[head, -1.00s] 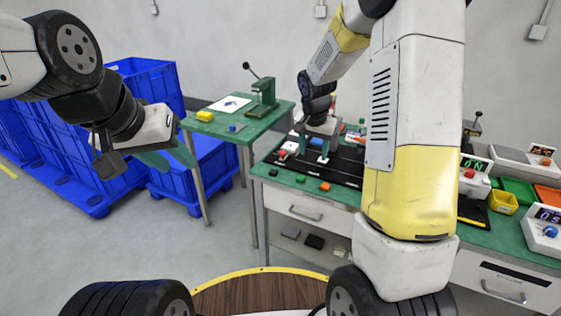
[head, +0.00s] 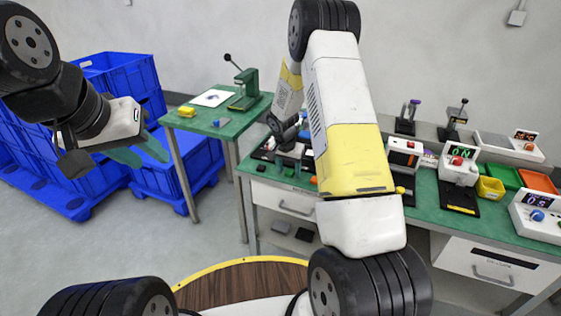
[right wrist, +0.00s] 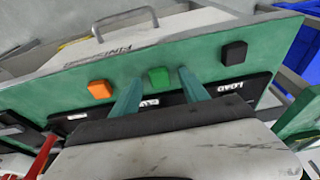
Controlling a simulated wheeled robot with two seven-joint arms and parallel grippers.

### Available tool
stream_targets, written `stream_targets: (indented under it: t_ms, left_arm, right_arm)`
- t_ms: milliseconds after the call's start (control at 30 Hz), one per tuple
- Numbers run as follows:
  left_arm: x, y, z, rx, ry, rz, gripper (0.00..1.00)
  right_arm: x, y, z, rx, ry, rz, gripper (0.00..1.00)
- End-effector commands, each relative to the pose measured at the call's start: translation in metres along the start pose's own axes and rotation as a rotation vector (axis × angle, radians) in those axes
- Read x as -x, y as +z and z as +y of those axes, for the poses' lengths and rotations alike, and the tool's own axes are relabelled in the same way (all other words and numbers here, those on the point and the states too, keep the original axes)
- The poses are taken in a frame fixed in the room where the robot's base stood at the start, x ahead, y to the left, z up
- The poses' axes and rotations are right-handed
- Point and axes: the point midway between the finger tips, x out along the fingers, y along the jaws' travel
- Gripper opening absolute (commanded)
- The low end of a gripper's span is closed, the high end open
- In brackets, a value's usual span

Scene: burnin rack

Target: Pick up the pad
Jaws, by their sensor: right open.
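I cannot tell for sure which thing is the pad. In the right wrist view a small green block (right wrist: 158,77) sits near the bench edge, between the tips of my right gripper (right wrist: 160,86). The gripper is open, its two teal fingers apart, and I cannot tell its height above the block. An orange block (right wrist: 100,89) lies to the left and a black block (right wrist: 233,52) to the right. In the head view my right arm hides most of that spot. My left gripper (head: 140,158) is open and empty, in the air at the left, away from the bench.
The green bench (head: 425,200) carries display boxes (head: 459,163), a yellow bin (head: 489,188) and green and orange trays. Flat grey and dark pieces (head: 281,227) lie on a shelf below. A side table (head: 225,128) holds a green press. Blue crates (head: 180,165) stand left.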

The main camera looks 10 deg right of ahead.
Motion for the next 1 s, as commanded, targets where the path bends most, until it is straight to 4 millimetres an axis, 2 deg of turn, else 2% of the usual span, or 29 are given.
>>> stream_targets:
  t_ms: [267,500,533,833,1000]
  left_arm:
    - [0.0000,0.0000,0.0000,0.000,0.000,0.000,0.36]
    - [0.0000,0.0000,0.0000,0.000,0.000,0.000,0.36]
    - [0.0000,0.0000,0.0000,0.000,0.000,0.000,0.36]
    - [0.0000,0.0000,0.0000,0.000,0.000,0.000,0.36]
    - [0.0000,0.0000,0.0000,0.000,0.000,0.000,0.36]
  right_arm:
    - [-0.0024,-0.0005,-0.0002,-0.001,-0.001,0.001,0.51]
    - [-0.0023,-0.0004,-0.0001,0.000,-0.001,0.001,0.04]
    - [-0.0023,-0.0004,0.0000,0.000,0.000,0.001,0.00]
    - [-0.0015,-0.0007,-0.0001,0.000,-0.001,0.001,0.00]
    - [0.0068,-0.0032,-0.0001,0.000,0.000,0.002,0.00]
